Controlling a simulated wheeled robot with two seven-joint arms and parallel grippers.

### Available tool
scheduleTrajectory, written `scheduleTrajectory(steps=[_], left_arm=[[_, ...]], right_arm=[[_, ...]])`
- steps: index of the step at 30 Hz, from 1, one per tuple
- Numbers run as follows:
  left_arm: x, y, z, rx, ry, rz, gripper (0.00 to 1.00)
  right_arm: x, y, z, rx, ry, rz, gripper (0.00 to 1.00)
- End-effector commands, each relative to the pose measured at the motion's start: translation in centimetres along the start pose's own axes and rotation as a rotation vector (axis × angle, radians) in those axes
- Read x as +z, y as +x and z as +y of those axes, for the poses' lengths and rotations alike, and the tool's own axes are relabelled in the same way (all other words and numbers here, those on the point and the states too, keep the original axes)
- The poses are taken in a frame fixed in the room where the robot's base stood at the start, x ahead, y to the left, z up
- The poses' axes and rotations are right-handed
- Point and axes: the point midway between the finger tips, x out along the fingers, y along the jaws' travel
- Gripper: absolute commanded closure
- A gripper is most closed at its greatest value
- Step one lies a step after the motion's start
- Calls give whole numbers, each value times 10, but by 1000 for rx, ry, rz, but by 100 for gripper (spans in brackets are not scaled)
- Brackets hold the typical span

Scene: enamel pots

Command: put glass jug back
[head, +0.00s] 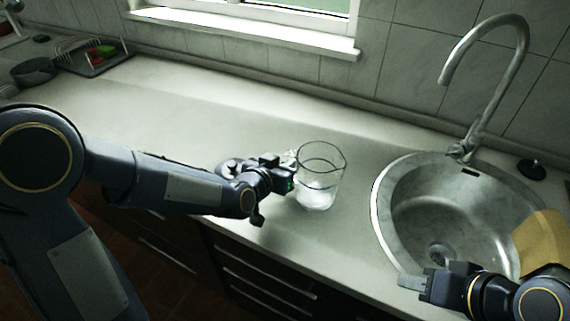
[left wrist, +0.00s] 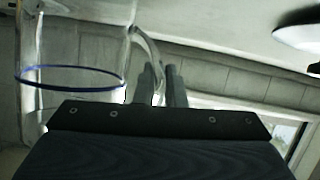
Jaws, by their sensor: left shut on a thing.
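The glass jug (head: 322,172) is clear, upright, and over the counter just left of the sink; I cannot tell if its base touches the counter. My left gripper (head: 289,172) reaches in from the left and is shut on the jug's handle. In the left wrist view, the fingers (left wrist: 162,85) are close together at the handle, and the jug (left wrist: 72,78) with its blue-looking ring fills the left side. My right gripper (head: 415,284) is low over the counter at the sink's front edge. Its finger gap is not clear.
The steel sink (head: 385,212) with a tall curved tap (head: 490,85) is at the right. A black stopper (head: 531,169) lies behind it. A dish rack (head: 95,58) and a dark pan (head: 33,71) stand far left. The counter (head: 190,110) between is bare.

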Motion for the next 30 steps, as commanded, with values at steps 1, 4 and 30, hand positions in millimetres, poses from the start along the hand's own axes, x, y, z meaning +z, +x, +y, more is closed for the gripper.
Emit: scheduleTrajectory(steps=[1, 4, 30], left_arm=[[-1, 0, 0, 0, -1, 4, 100], [2, 1, 0, 0, -1, 4, 100], [-1, -61, 0, -1, 1, 3, 69]], right_arm=[[0, 1, 0, 0, 0, 0, 64], [2, 4, 2, 0, 0, 0, 64], [1, 2, 1, 0, 0, 0, 64]])
